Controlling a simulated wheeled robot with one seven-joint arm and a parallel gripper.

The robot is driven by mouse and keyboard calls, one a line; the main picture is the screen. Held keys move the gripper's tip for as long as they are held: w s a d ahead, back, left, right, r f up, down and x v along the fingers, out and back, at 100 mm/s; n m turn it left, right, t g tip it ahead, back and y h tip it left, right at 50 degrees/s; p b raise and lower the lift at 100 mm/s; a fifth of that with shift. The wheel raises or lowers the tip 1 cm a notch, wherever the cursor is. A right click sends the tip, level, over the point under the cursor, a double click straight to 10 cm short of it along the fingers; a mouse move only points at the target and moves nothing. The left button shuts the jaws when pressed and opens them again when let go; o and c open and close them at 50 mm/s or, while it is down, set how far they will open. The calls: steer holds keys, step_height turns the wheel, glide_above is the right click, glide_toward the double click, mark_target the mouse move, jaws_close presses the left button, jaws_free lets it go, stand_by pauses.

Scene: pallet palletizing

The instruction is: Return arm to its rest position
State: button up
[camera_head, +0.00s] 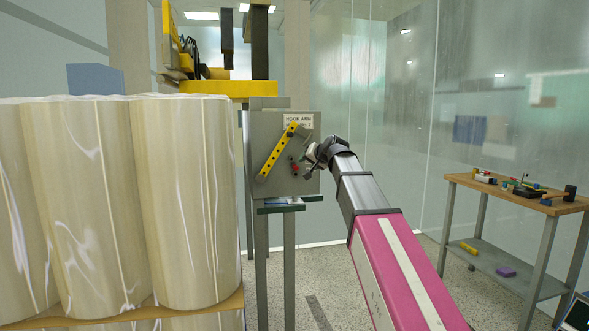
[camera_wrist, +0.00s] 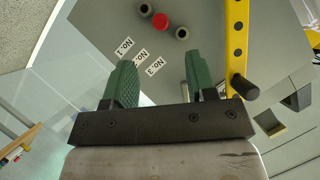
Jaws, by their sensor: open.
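My gripper (camera_wrist: 160,78) is open, with its two green fingers apart and nothing between them in the wrist view. In the head view, my arm reaches forward from the lower right and my gripper (camera_head: 313,162) is in front of the right side of a grey control panel (camera_head: 262,135). The panel carries a yellow perforated lever (camera_head: 278,152), tilted, and a small red button (camera_head: 295,167). In the wrist view, the red button (camera_wrist: 162,21) sits between two dark knobs beyond the fingertips. The yellow lever (camera_wrist: 238,45) is just right of the right finger. Contact cannot be told.
Large film-wrapped rolls (camera_head: 90,200) stand on a wooden board at left. Yellow machinery (camera_head: 228,90) is behind the panel. A wooden workbench (camera_head: 515,190) with several tools stands at right, with a lower shelf. Clear floor (camera_head: 425,275) lies between my arm and the workbench.

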steer(key=s+d+f+g+h, duration=0.1)
steer(key=s+d+f+g, duration=0.15)
steer(key=f, duration=0.75)
steer(key=s+d+f+g+h, duration=0.15)
steer(key=s+d+f, duration=0.25)
steer(key=f, duration=0.6)
steer(key=s+d+f+g+h, duration=0.1)
steer(key=s+d+f+h, duration=0.15)
steer(key=f, duration=0.75)
steer(key=s+d+f+g+h, duration=0.1)
steer(key=s+d+f+g, duration=0.2)
steer(key=s+f, duration=0.7)
steer(key=s+d+f+g+h, duration=0.1)
steer(key=s+d+f+g, duration=0.2)
steer(key=s+d+f, duration=0.5)
steer(key=s+f, duration=0.3)
steer(key=f, duration=0.3)
steer(key=shift+n, duration=0.4)
